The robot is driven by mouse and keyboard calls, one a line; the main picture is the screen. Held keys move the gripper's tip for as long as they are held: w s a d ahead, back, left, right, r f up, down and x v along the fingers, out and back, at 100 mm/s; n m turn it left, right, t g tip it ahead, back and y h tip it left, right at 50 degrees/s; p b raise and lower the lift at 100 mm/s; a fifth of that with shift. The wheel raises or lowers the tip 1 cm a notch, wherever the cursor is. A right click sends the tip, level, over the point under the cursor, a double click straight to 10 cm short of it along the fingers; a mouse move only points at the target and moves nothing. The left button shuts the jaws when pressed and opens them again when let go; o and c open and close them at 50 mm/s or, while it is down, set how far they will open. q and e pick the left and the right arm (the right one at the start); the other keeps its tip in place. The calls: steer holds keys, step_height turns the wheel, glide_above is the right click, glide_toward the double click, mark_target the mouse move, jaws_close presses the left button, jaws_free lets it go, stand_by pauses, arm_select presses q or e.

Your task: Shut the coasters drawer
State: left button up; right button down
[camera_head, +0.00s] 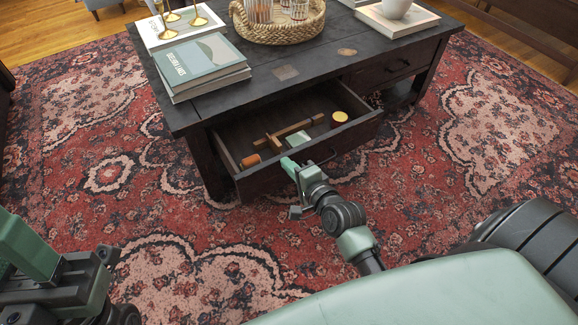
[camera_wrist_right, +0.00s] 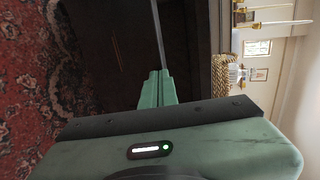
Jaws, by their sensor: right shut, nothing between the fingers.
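The dark wooden drawer (camera_head: 357,134) under the left part of the coffee table's front is pulled out. Inside lie a round yellow-topped item (camera_head: 340,117), an orange cylinder (camera_head: 250,160), crossed wooden strips (camera_head: 275,141) and a pale green item (camera_head: 298,139). I cannot tell which are coasters. My right gripper (camera_head: 288,164) is shut and empty at the drawer front's top edge; I cannot tell whether it touches. Its closed fingers (camera_wrist_right: 157,87) show in the right wrist view before the dark drawer edge. My left gripper (camera_head: 55,265) is partly in view at lower left, its fingertips unclear.
The coffee table (camera_head: 310,62) holds stacked books (camera_head: 203,68), a woven tray (camera_head: 277,30) with glasses, and another book stack (camera_head: 397,20) with a cup. A second drawer (camera_head: 393,68) on the right is shut. The patterned rug (camera_head: 190,225) in front is clear.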

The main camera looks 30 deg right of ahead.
steer(key=shift+w, duration=0.15)
steer(key=w, duration=0.6)
steer(key=w+a+p, duration=0.1)
steer(key=w, duration=1.1)
steer(key=shift+w+a, duration=0.1)
steer(key=shift+a, duration=0.1)
